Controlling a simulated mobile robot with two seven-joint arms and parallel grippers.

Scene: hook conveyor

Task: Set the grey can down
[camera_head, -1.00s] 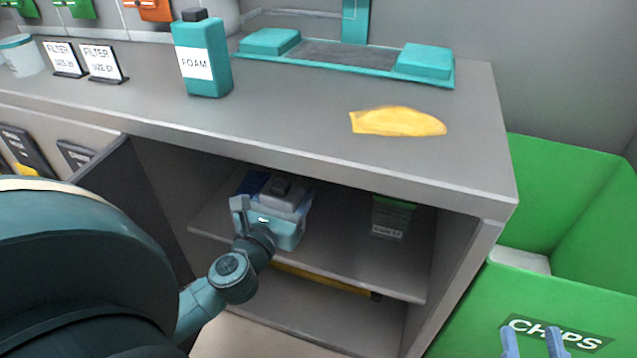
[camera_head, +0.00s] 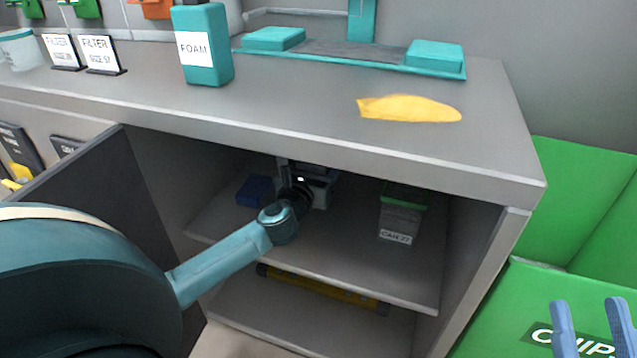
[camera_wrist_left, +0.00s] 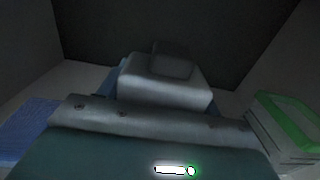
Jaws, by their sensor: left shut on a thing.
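The grey can (camera_wrist_left: 165,85) shows in the left wrist view as a pale grey rounded body with a darker block on top, between my left gripper's fingers. My left gripper (camera_head: 316,182) is shut on it inside the open cabinet, over the upper shelf (camera_head: 350,258). In the head view the wrist and the cabinet's shade hide most of the can. I cannot tell whether its underside touches the shelf. My right gripper (camera_head: 592,328) is at the lower right, its two fingers apart, with nothing seen between them.
A blue thing (camera_head: 254,190) lies on the shelf to the left, and a grey box with a green lid (camera_head: 400,216) stands to the right. The countertop edge is above my left arm. A yellow tube (camera_head: 325,290) lies below. A green bin (camera_head: 575,215) stands right.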

